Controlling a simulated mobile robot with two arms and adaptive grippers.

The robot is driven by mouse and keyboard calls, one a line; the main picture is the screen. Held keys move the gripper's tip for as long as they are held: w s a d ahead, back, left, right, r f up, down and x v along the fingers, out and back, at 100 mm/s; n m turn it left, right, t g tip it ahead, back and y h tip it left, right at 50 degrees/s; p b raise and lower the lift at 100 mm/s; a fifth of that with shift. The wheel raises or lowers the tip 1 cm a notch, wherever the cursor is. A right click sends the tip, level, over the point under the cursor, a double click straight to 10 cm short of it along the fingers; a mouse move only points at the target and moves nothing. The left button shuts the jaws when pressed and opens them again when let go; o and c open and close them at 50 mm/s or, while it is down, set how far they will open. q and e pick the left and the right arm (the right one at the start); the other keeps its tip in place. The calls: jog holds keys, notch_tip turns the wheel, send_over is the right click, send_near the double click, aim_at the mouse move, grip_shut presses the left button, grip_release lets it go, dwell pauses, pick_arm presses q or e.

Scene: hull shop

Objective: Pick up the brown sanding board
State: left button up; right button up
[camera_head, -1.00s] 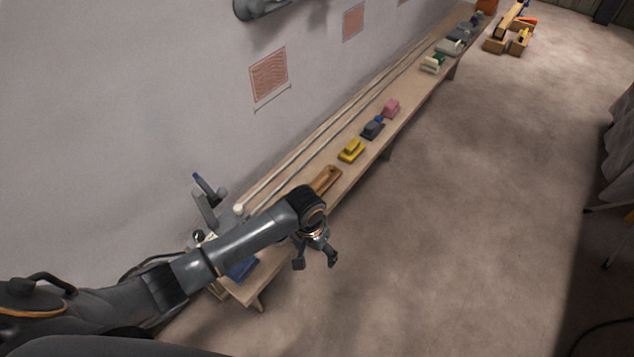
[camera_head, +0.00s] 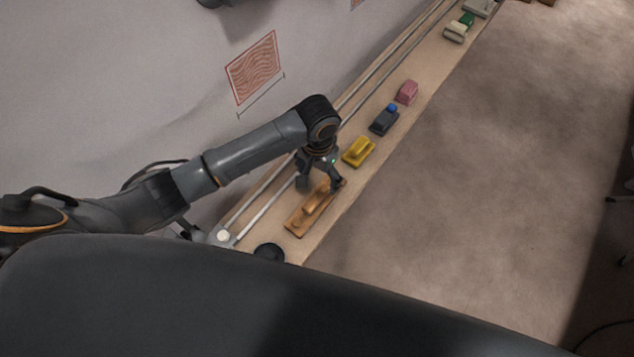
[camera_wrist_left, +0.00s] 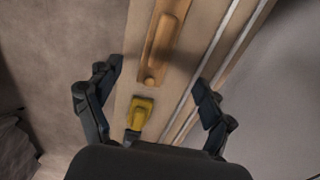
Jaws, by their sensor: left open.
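The brown sanding board (camera_head: 301,217) lies on the narrow wooden bench, a long flat board with a raised handle along its top. My left gripper (camera_head: 320,187) is open and empty over the far end of the board; its fingers overlap that end in the head view. In the left wrist view the board (camera_wrist_left: 161,45) runs up from the middle to the top edge, beyond the open left gripper (camera_wrist_left: 155,85) and between the lines of its fingers. I cannot tell how high the fingers are above it. My right gripper is not in view.
A yellow sander (camera_head: 359,152) sits just past the board; it also shows in the left wrist view (camera_wrist_left: 138,113). A dark block with a blue knob (camera_head: 385,119) and a pink block (camera_head: 407,92) stand farther along. Two rails (camera_head: 262,206) run along the wall side. The floor (camera_head: 480,200) is clear.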

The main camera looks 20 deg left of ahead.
aim_at(316, 197)
pick_arm(q)
jog(key=f, duration=0.4)
jog(key=s+f, duration=0.1)
jog(key=f, duration=0.2)
jog(key=shift+d, duration=0.15)
jog(key=shift+w+f, duration=0.15)
jog(key=shift+f, duration=0.85)
jog(key=f, duration=0.3)
jog(key=shift+w+a+f+b, duration=0.2)
jog(key=shift+w+a+b, duration=0.05)
jog(key=shift+a+b, duration=0.1)
jog(key=shift+f, duration=0.2)
jog(key=shift+c, duration=0.9)
jog(key=c, duration=1.3)
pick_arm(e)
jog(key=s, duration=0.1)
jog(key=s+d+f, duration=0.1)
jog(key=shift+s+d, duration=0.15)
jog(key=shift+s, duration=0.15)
